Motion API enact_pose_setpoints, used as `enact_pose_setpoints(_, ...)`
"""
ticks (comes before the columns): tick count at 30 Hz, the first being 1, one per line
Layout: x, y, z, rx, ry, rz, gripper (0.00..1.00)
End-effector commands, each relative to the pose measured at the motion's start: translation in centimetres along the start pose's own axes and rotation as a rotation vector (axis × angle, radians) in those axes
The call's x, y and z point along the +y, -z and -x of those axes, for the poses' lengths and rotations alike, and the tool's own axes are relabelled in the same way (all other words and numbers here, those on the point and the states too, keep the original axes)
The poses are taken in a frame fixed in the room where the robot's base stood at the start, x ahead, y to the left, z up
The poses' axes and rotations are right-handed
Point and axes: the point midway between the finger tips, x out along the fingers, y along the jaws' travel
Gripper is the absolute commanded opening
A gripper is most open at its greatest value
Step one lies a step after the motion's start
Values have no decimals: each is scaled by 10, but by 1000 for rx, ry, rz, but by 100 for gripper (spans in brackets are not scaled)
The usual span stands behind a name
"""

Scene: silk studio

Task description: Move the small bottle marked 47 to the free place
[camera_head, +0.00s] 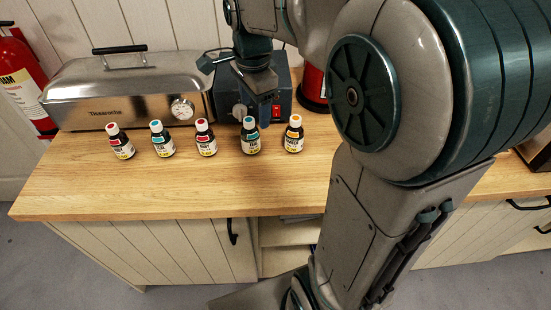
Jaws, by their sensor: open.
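The label numbers are too small to read, so I cannot tell which is 47. I cannot make out a marked free place. My gripper (240,70) is open, above and behind the row, in front of a dark device. No bottle shows in it.
A red cylindrical thing (313,90) is right of the device. The front counter strip is clear. A fire extinguisher (22,85) stands far left.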

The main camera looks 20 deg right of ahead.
Motion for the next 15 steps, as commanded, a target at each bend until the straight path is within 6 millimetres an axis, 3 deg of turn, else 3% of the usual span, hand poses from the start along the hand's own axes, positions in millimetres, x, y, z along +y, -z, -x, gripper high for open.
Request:
enact_pose_setpoints(9, 82, -16, -11, 52, 87, 725, 66)
enact_pose_setpoints(15, 125, -24, -27, 108, 118, 1131, 66)
